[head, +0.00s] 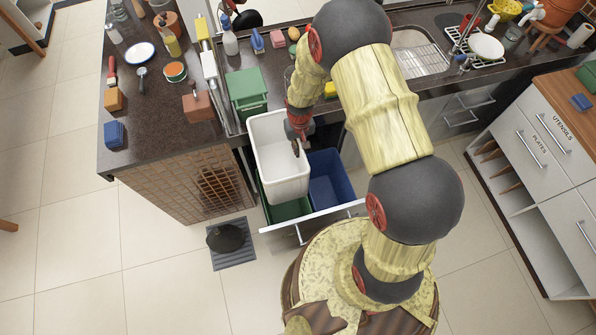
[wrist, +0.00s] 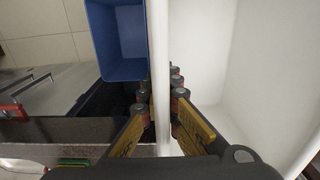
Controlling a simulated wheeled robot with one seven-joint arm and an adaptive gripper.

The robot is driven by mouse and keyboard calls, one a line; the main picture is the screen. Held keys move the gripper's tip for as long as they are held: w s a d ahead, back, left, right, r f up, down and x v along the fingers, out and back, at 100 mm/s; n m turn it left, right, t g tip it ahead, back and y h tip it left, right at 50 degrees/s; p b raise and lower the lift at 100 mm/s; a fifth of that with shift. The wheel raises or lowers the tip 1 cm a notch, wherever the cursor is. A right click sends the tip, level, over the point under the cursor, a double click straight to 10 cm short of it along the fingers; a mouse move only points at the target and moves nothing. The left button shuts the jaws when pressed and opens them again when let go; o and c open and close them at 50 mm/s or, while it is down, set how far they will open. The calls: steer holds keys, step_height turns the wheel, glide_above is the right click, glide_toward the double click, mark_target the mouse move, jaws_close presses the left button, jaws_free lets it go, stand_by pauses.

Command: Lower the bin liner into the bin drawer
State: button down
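The white bin liner (head: 276,155) hangs over the left part of the open bin drawer (head: 312,215) in the head view. Its inside fills the right side of the wrist view (wrist: 245,60). My gripper (wrist: 162,110) has one finger on each side of the liner's right wall, near the rim, and looks shut on it. In the head view my gripper (head: 298,142) is at the liner's right edge. A green bin (head: 287,210) shows below the liner, which overlaps it. A blue bin (head: 330,180) sits in the drawer on the right; it also shows in the wrist view (wrist: 118,40).
The dark countertop (head: 150,100) on the left carries bottles, blocks and a plate. A green container (head: 247,92) stands on the counter behind the liner. A dark pot on a grey mat (head: 232,262) lies on the floor to the left. The drawer unit (head: 540,150) stands right.

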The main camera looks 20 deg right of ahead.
step_height(320, 180, down, 21)
steer(key=b, duration=2.1)
steer(key=shift+w+f, duration=0.1)
steer(key=shift+f, duration=0.15)
step_height(320, 180, down, 9)
steer(key=b, duration=0.6)
steer(key=shift+r, duration=0.2)
